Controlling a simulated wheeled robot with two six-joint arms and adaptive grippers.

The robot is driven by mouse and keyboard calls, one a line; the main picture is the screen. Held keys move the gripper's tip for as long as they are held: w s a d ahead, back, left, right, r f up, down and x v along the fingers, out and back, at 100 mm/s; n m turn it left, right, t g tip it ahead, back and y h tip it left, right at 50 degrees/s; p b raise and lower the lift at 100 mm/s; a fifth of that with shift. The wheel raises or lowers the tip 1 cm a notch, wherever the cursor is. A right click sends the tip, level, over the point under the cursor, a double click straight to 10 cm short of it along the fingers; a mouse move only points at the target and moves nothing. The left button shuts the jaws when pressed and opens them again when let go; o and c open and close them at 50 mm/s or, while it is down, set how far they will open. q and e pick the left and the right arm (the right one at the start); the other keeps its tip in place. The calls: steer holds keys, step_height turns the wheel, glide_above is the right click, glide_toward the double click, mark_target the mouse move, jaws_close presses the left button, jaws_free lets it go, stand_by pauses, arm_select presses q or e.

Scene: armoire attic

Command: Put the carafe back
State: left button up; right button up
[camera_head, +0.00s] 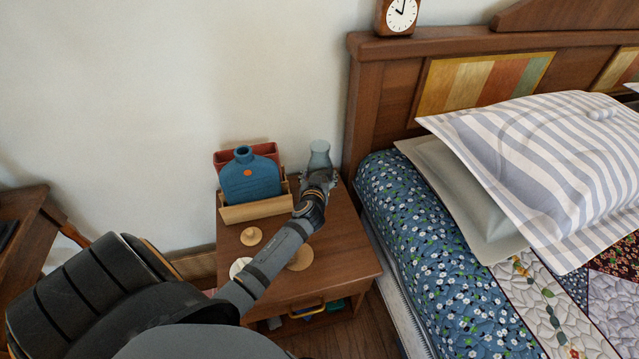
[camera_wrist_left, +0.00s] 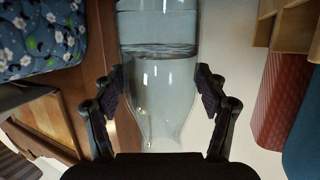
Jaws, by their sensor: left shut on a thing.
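The carafe (camera_head: 319,157) is clear glass, partly filled with water. In the head view it stands upright at the back right of the wooden nightstand (camera_head: 345,254), close to the wall. My left gripper (camera_head: 318,180) reaches in from the front and is shut on the carafe. In the left wrist view the carafe (camera_wrist_left: 160,75) fills the middle, with the gripper's fingers (camera_wrist_left: 160,92) on both sides of it. Whether its base touches the nightstand is hidden by the gripper. My right gripper is not in view.
A wooden holder (camera_head: 257,209) with a blue bottle-shaped item (camera_head: 250,181) and a red item stands left of the carafe. A small wooden knob-topped lid (camera_head: 251,236), a white disc (camera_head: 239,267) and a round wooden piece (camera_head: 301,258) lie in front. The bed (camera_head: 430,250) is at right.

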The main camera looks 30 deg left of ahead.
arm_select(q)
steer(key=f, duration=0.2)
steer(key=shift+w+f+b, duration=0.25)
steer(key=shift+f+b, duration=0.05)
steer(key=shift+b, duration=0.05)
steer(key=shift+f, duration=0.4)
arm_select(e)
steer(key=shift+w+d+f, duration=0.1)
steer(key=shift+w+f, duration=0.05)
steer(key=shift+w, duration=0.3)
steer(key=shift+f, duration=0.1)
arm_select(q)
steer(key=o, duration=1.3)
steer(key=shift+f, duration=0.15)
steer(key=o, duration=0.5)
steer(key=shift+s, duration=0.1)
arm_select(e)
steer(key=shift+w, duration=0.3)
